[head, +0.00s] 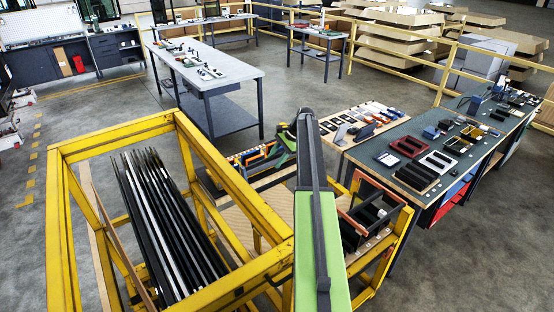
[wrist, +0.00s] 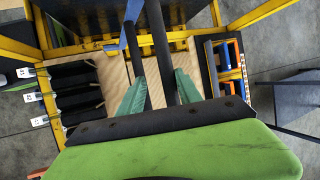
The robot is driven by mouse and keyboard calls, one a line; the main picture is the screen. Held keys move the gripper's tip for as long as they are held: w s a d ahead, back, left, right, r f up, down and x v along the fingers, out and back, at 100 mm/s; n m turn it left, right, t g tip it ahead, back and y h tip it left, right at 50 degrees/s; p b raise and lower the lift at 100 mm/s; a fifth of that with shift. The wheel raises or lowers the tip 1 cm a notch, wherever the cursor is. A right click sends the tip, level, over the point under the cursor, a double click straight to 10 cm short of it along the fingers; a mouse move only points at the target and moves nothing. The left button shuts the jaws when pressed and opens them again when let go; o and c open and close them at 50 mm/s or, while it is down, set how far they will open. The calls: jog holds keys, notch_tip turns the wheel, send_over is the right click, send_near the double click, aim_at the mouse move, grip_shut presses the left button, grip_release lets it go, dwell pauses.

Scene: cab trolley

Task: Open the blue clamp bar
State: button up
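In the wrist view, a narrow blue piece (wrist: 122,43), which looks like the blue clamp bar, is at the top centre beside the yellow trolley rail. Only part of it shows, next to dark upright bars (wrist: 157,45). My gripper (wrist: 159,88) has two teal fingers spread well apart, with the dark bars seen between them. The blue piece is beyond the fingertips, and I see no contact with it. In the head view, the yellow trolley frame (head: 205,153) stands in front, holding long black and silver profiles (head: 170,220). My arm hides part of the trolley there, and I cannot make out the clamp bar.
A green-topped bench (head: 408,128) with trays stands on the right. A small wooden table (head: 338,136) is behind the trolley. A grey workbench (head: 215,75) stands farther back. Open floor (head: 75,125) lies to the left. Black bins (wrist: 75,75) show left in the wrist view.

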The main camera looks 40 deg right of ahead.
jog(key=p+v, duration=1)
jog(key=v, duration=0.2)
jog(key=shift+s, duration=0.1)
